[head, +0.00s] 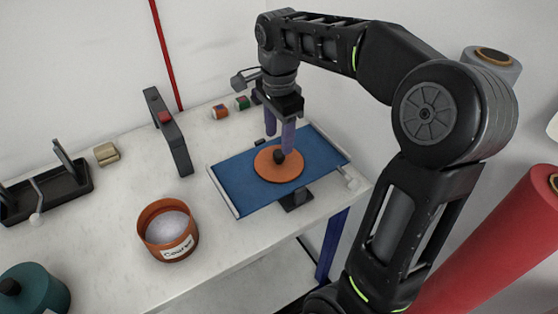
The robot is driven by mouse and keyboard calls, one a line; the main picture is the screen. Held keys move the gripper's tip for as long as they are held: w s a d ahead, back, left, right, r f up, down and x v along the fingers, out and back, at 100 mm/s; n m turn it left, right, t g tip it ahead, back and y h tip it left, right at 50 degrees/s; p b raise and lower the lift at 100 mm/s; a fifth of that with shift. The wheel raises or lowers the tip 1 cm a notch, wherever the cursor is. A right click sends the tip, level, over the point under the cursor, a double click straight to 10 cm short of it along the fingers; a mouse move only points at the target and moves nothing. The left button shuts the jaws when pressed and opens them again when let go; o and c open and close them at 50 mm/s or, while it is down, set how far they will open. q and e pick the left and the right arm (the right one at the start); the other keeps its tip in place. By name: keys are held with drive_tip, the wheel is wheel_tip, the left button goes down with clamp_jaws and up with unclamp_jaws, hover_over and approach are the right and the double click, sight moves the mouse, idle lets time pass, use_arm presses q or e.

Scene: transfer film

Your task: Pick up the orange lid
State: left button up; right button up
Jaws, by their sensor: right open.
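The orange lid (273,172) is a flat disc with a dark knob at its middle. It lies on a blue mat or board (237,188) on the white table. My right gripper (280,143) points down over the lid, its purple fingers close to the knob. The fingers are open, and they partly cover the far part of the lid. I cannot tell whether they touch the knob. My left gripper is not in view.
An orange tub (152,246) of whitish grains stands left of the mat. A dark upright stand (168,135) and small colourful cubes (220,111) are behind. A teal pot (44,290) stands at the front left. Red and grey rolls are at the right.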

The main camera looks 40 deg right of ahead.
sight(279, 152)
drive_tip(key=shift+f+p, duration=0.65)
drive_tip(key=shift+f, duration=1.95)
clamp_jaws()
